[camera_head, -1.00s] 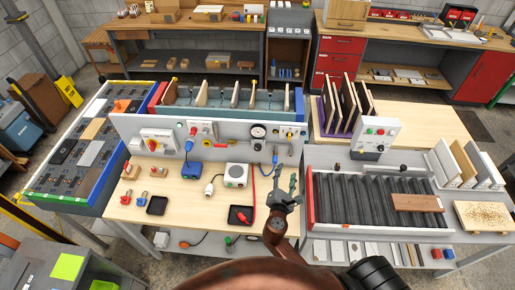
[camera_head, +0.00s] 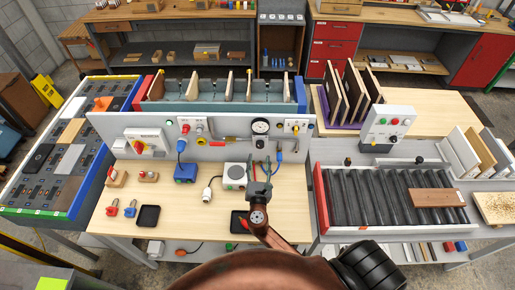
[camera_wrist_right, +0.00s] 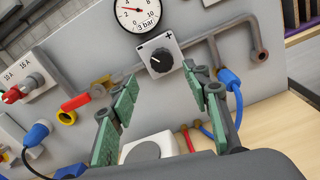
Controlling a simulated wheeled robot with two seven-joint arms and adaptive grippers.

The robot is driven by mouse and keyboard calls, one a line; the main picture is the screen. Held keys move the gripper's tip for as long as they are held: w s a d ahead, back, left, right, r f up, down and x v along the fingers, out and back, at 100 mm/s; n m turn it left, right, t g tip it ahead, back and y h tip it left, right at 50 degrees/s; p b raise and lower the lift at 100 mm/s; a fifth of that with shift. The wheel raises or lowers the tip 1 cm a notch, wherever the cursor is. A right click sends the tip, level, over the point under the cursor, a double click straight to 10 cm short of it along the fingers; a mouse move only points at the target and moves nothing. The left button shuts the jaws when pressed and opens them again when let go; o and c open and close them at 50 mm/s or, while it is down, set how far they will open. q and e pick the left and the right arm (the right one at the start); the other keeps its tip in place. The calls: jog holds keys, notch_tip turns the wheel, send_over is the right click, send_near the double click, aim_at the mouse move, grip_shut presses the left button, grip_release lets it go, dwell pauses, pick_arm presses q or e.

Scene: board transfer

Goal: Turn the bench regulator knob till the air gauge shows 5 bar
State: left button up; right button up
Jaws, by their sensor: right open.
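The round white air gauge (camera_head: 260,127) is on the grey upright panel at the back of the bench. In the right wrist view the gauge (camera_wrist_right: 138,14) is cut off at the top; it has a red needle and the text "3 bar". Below it is the black regulator knob (camera_wrist_right: 160,60) on a white plate marked minus and plus. My right gripper (camera_head: 260,172) is in front of the panel, below the gauge. In the wrist view its green-padded fingers (camera_wrist_right: 162,84) are open, either side of the line to the knob, with nothing between them. My left gripper is out of view.
A white box with a round top (camera_head: 234,175) stands on the bench below. A black tray (camera_head: 239,221) lies near my right arm.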

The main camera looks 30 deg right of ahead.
aim_at(260, 146)
jog(key=p+x, duration=0.1)
jog(key=x, duration=0.6)
jog(key=shift+d+r, duration=0.1)
jog(key=shift+d, duration=0.15)
jog(key=shift+c, duration=0.6)
jog(key=c, duration=1)
jog(key=shift+c, duration=0.2)
